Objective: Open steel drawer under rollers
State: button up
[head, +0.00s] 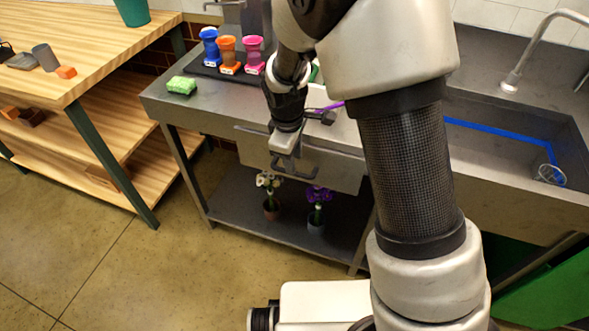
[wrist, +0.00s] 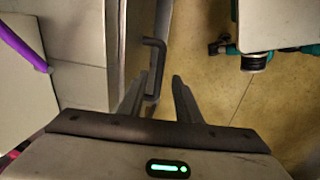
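The steel drawer (head: 335,172) is a flat grey front under the steel counter in the head view. No drawer interior shows. Its dark bar handle (head: 300,175) sticks out from the front; in the wrist view the handle (wrist: 154,62) reaches down between my fingers. My gripper (head: 284,162) points down at the handle. In the wrist view my gripper (wrist: 158,90) has its two fingers apart, one on each side of the handle's near end. Whether a finger touches the bar I cannot tell.
Blue (head: 209,47), orange (head: 228,54) and pink (head: 253,54) containers stand on the counter near a green sponge (head: 181,85). Two potted flowers (head: 270,198) stand on the shelf below. A wooden table (head: 100,60) is at left; open floor (head: 120,270) lies in front.

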jog(key=f, duration=0.2)
jog(key=w+f, duration=0.1)
jog(key=f, duration=0.2)
jog(key=shift+d+b, duration=0.15)
jog(key=shift+b, duration=0.2)
grip_shut()
